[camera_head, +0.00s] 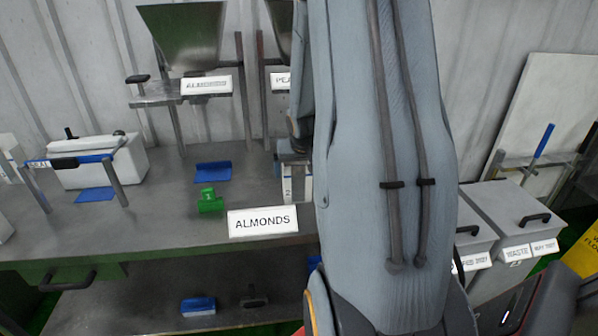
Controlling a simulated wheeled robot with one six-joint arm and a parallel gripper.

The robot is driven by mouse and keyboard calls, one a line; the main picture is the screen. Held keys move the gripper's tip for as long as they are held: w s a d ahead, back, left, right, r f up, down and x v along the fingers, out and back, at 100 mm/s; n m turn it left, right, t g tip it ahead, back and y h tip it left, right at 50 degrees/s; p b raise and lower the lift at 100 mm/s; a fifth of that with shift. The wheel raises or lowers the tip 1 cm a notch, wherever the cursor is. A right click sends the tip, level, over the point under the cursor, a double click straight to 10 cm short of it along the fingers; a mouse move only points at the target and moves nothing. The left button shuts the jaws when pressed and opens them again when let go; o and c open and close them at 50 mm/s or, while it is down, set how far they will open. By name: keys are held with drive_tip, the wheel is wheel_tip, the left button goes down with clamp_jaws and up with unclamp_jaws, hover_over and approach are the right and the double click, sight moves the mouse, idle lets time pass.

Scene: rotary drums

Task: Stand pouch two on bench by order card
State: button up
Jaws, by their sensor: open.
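A white card reading ALMONDS (262,220) stands upright at the front edge of the grey bench (150,225). I cannot tell whether it is the order card. My gripper (293,168) shows only in part, left of my large arm link, low over the bench behind the card. It is open. A pale, upright object with dark marks (297,186) shows just below it, partly hidden by my arm. I cannot tell whether this is pouch two, or whether the gripper touches it. No other pouch can be made out.
A small green object (209,201) and a blue pad (213,172) lie left of the gripper. A metal hopper (183,40) labelled ALMONDS stands behind. A white box (97,160) sits at the left. Grey lidded bins (507,210) stand right. The bench's front left is clear.

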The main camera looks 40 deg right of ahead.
drive_tip(key=p+v, duration=0.4)
drive_tip(key=v, duration=0.5)
drive_tip(key=s+a+r+n+g+y, duration=0.1)
drive_tip(key=s+a+n, duration=0.2)
drive_tip(key=a, duration=1.1)
drive_tip(key=s+a+r+n+g+y, duration=0.1)
drive_tip(key=s+a, duration=0.6)
drive_tip(key=a, duration=0.8)
drive_tip(key=shift+r+n+y, duration=0.3)
drive_tip(key=shift+n+y, duration=0.3)
drive_tip(key=shift+n, duration=0.6)
drive_tip(key=shift+s+d, duration=0.1)
